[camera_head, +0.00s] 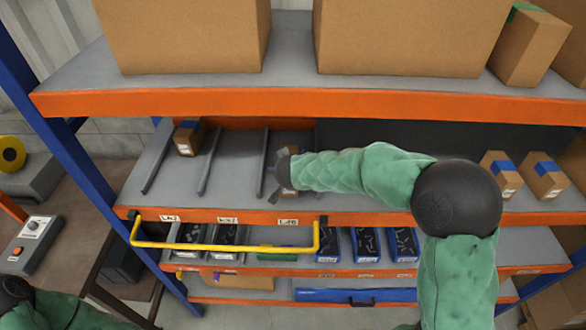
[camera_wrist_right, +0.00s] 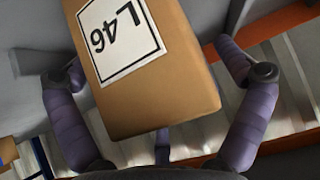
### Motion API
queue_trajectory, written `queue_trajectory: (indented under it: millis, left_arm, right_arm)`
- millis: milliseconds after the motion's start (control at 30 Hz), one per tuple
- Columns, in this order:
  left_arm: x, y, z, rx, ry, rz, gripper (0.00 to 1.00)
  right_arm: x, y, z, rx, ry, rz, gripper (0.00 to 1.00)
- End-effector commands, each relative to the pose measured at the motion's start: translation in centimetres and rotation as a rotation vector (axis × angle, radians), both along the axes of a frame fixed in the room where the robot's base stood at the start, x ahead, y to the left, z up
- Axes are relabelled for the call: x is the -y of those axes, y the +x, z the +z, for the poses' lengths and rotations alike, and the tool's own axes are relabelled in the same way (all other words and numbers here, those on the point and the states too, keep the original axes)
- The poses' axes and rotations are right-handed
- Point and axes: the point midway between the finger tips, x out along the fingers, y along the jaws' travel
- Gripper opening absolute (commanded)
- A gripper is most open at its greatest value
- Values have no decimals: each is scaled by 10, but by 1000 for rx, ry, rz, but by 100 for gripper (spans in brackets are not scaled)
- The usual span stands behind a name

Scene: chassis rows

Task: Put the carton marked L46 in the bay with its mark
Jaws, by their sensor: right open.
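The brown carton marked L46 (camera_wrist_right: 150,95) shows its white label upside down in the right wrist view. My right gripper (camera_wrist_right: 152,62) is open, with one purple finger on each side of the carton and visible gaps between. In the head view the carton (camera_head: 288,190) is mostly hidden by my right gripper (camera_head: 279,171) and green sleeve. It is at the front of the middle shelf, just right of a grey divider, behind the shelf-edge mark L46 (camera_head: 288,222). My left gripper is out of view.
Grey dividers (camera_head: 209,160) separate the bays. A blue-taped carton (camera_head: 189,138) stands in the left bay. More cartons (camera_head: 501,174) stand at the right. A yellow rail (camera_head: 225,247) runs in front below the shelf edge. The upper shelf (camera_head: 300,101) overhangs the bays.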

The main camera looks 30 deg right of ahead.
Motion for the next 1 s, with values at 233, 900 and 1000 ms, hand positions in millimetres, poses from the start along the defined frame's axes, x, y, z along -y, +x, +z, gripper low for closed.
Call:
queue_trajectory:
  millis: [233, 900, 1000]
  left_arm:
    - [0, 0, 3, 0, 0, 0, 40]
    - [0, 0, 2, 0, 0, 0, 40]
    - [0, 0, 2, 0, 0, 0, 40]
  right_arm:
    - [-11, -17, 23, 5, 0, 1, 100]
    - [-44, -73, 86, 0, -1, 1, 100]
    - [-44, -74, 87, -1, 1, 0, 100]
